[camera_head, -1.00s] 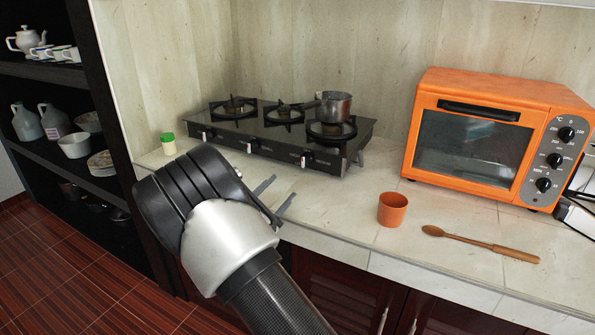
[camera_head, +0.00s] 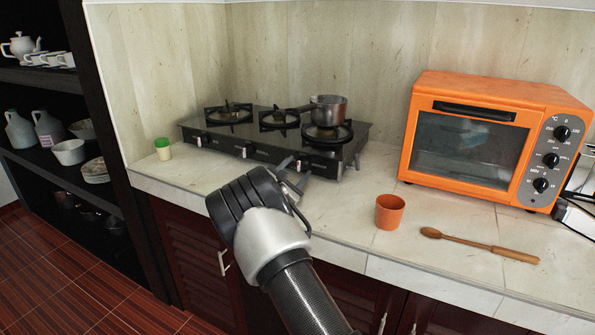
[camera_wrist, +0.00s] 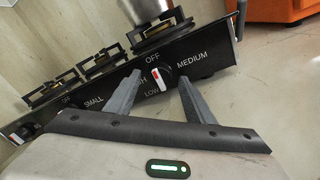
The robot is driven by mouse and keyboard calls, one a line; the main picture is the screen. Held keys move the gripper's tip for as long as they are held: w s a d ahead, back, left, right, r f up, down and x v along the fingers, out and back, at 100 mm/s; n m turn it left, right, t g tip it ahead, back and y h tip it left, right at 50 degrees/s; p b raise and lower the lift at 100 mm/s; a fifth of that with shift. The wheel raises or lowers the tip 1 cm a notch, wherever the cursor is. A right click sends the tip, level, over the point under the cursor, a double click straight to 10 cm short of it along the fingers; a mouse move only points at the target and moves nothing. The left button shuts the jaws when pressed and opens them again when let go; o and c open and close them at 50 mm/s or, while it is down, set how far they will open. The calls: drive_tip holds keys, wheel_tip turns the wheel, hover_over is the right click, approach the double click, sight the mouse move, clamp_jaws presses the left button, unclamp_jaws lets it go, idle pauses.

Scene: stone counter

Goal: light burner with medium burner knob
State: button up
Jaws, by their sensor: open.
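The black stove (camera_head: 270,140) stands on the stone counter with three burners and knobs along its front. A metal pot (camera_head: 328,109) sits over the right burner (camera_head: 328,132). My gripper (camera_head: 294,167) is in front of the stove's right end. In the wrist view, its open fingers (camera_wrist: 158,95) stand to either side of the medium knob, with nothing visibly gripped. Contact cannot be told.
An orange toaster oven (camera_head: 465,140) stands on the right. An orange cup (camera_head: 390,211) and a wooden spoon (camera_head: 480,245) lie on the counter in front of it. A green-capped shaker (camera_head: 163,149) is left of the stove.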

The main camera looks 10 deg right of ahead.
drive_tip(key=shift+w+d, duration=0.25)
drive_tip(key=shift+w, duration=0.15)
drive_tip(key=shift+c, duration=0.3)
drive_tip(key=c, duration=1)
